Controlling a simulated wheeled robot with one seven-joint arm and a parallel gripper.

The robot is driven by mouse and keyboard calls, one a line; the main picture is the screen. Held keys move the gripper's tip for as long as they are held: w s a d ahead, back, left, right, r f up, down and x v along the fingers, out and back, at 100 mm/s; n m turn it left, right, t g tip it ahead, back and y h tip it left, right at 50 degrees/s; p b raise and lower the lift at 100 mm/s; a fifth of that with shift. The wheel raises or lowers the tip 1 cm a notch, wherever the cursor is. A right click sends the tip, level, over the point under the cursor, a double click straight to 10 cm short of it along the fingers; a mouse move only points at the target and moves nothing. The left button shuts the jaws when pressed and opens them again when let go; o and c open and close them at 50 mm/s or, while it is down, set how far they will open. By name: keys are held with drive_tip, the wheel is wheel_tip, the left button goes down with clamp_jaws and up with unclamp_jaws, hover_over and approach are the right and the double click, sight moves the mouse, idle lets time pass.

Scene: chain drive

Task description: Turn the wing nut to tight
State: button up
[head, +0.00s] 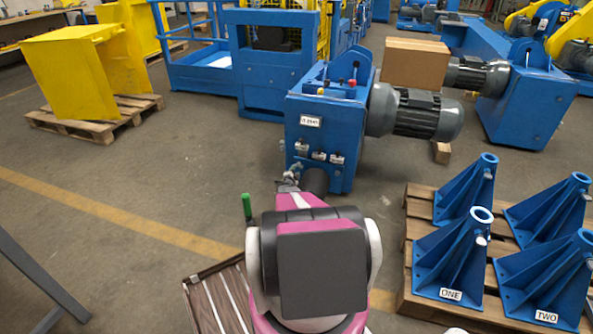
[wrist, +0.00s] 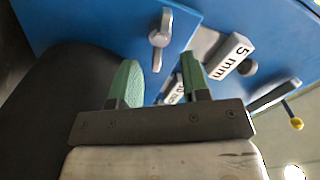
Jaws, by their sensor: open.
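In the wrist view, a grey metal wing nut (wrist: 160,39) sits on a blue panel (wrist: 95,28), its wings running roughly up and down in the picture. My gripper (wrist: 159,66) has two green fingers, open and apart, with nothing held. The wing nut shows just above the fingertips, about in line with the gap between them; I see no contact. In the head view, the blue machine (head: 325,140) stands beyond my arm, and my arm hides most of my gripper there. I cannot make out the wing nut clearly in the head view.
A yellow-knobbed lever (wrist: 296,123) is farther right. A grey motor (head: 420,112) juts from the machine. Blue brackets (head: 455,260) stand on a pallet at right. Floor at left is mostly clear.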

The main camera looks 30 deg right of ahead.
drive_tip(key=v, duration=0.6)
drive_tip(key=shift+s, duration=0.1)
